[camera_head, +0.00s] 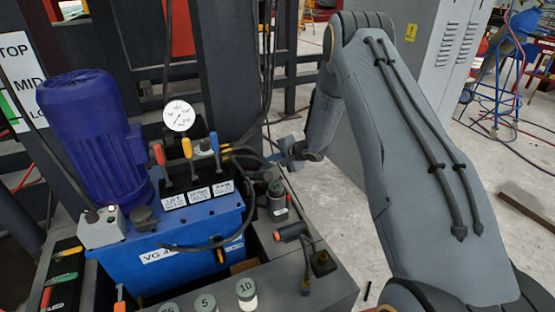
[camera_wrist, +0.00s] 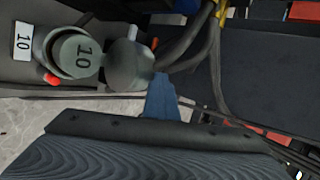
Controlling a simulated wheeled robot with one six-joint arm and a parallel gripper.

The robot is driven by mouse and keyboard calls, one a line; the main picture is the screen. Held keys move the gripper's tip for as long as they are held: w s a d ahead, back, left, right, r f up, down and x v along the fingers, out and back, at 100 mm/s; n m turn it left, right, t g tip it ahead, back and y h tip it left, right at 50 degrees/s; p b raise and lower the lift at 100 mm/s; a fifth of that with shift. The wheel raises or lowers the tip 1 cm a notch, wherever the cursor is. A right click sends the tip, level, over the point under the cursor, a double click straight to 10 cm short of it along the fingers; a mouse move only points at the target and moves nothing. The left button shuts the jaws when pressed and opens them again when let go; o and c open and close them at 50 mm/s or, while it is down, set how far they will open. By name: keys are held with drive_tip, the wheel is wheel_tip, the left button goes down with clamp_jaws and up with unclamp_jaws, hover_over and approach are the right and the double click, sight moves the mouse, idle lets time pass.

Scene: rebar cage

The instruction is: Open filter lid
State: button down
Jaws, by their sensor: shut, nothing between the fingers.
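The filter housing (camera_head: 277,207) is a dark grey-green cylinder on the grey bench right of the blue power unit. In the wrist view the housing (camera_wrist: 45,46) holds a round grey-green piece marked 10 (camera_wrist: 80,55). A rounded grey-green lid (camera_wrist: 130,66) stands to its right, seemingly swung off the housing's opening. A small red part (camera_wrist: 52,78) sits at the housing's lower edge. My gripper (camera_head: 279,156) is above and behind the housing in the head view. Its blue fingers (camera_wrist: 162,82) are shut and empty, close beside the lid; contact cannot be told.
Grey-topped cartridges marked 10 (camera_head: 247,289) and 5 (camera_head: 205,303) stand at the bench front. A blue power unit (camera_head: 175,245) with levers, a gauge (camera_head: 179,115) and a blue motor (camera_head: 90,130) stands left. Black hoses (camera_head: 240,155) run close to my gripper.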

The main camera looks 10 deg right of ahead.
drive_tip(key=shift+w, duration=0.85)
